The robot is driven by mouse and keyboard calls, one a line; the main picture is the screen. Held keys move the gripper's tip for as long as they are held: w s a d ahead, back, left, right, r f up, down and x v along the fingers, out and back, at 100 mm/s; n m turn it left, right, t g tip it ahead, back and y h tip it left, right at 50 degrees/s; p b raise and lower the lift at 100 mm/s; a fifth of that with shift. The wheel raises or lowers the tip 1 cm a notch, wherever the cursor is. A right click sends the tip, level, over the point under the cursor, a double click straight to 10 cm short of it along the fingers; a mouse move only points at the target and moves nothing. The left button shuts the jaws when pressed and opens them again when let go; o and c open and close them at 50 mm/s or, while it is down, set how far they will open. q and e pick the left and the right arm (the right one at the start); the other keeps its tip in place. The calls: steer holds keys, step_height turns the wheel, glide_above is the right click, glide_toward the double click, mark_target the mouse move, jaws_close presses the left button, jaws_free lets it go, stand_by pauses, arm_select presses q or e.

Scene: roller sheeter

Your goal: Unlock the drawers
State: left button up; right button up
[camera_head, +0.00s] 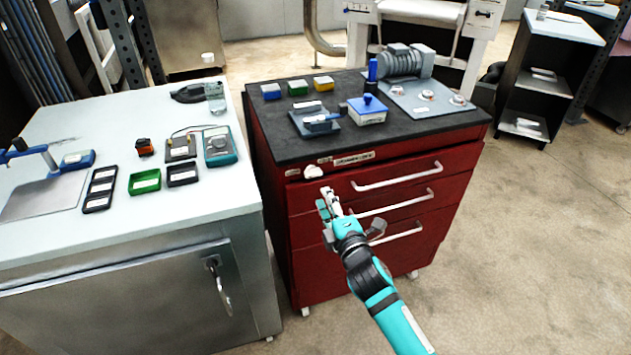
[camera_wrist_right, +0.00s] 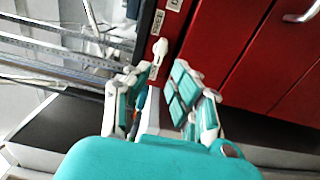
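The red drawer cabinet (camera_head: 300,225) has three drawers with silver bar handles, and their fronts look closed. A white key or lock knob (camera_head: 313,171) sticks out near its upper left front corner. The white knob also shows in the right wrist view (camera_wrist_right: 159,50), just beyond the fingertips. My right gripper (camera_head: 327,194) is in front of the cabinet's left side, just below the knob. In the right wrist view its fingers (camera_wrist_right: 163,80) are apart with nothing held between them. Contact with the knob is not visible. My left gripper is out of view.
The cabinet's black top holds a grey motor (camera_head: 405,61), a blue-lidded box (camera_head: 367,110) and small coloured bins. A metal workbench (camera_head: 130,220) with trays and tools stands close on the left. Open floor (camera_head: 540,240) lies to the right.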

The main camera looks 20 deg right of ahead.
mark_target(314, 176)
steer(key=w+b, duration=0.1)
steer(key=w, duration=0.3)
steer(key=w+b, duration=0.1)
steer(key=w, duration=0.2)
steer(key=shift+w+a+f+b, duration=0.1)
steer(key=shift+w+f+b, duration=0.1)
steer(key=shift+w+b, duration=0.2)
steer(key=shift+w+r, duration=0.1)
steer(key=shift+w, duration=0.4)
jaws_close()
